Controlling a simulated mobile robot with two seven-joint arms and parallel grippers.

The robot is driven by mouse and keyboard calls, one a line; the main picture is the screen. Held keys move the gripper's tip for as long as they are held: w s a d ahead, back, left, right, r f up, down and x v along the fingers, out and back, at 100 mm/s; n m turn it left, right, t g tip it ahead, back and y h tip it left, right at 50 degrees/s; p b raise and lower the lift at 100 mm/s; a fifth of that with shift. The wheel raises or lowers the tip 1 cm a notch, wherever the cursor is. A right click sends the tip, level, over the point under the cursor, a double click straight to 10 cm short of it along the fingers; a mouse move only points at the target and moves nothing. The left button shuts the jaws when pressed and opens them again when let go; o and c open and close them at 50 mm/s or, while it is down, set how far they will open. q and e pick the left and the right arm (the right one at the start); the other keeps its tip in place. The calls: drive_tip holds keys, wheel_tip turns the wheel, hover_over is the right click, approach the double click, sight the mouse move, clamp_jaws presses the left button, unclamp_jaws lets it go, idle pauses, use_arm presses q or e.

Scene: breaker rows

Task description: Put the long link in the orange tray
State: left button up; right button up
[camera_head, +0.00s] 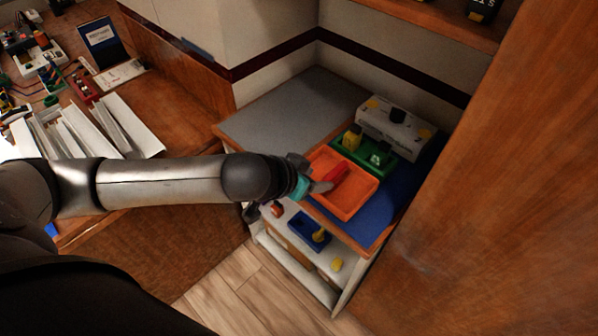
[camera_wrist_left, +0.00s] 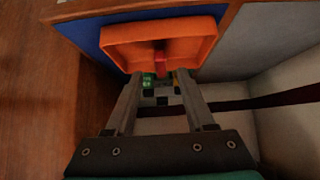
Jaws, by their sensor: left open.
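The orange tray (camera_head: 346,208) sits on the small cabinet top, on a blue surface. A red elongated piece (camera_head: 340,173), which looks like the long link, is at the tray, partly hidden by my gripper in the head view. My left gripper (camera_head: 322,187) reaches in from the left over the tray. In the left wrist view the orange tray (camera_wrist_left: 118,34) is upper middle and the red piece (camera_wrist_left: 160,60) shows inside it. The two fingers of my left gripper (camera_wrist_left: 158,82) stand wide apart, with the red piece seen between them. My right gripper is not in view.
A green tray (camera_head: 350,156) with small items adjoins the orange tray, and a white box (camera_head: 396,128) stands behind it. A grey mat (camera_head: 290,110) lies clear on the left. A wooden panel (camera_head: 480,220) closes the right. A blue bin (camera_head: 308,230) sits on the shelf below.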

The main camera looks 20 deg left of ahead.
use_arm(q)
drive_tip(key=p+v, duration=0.1)
drive_tip(key=v, duration=0.6)
drive_tip(key=shift+s, duration=0.1)
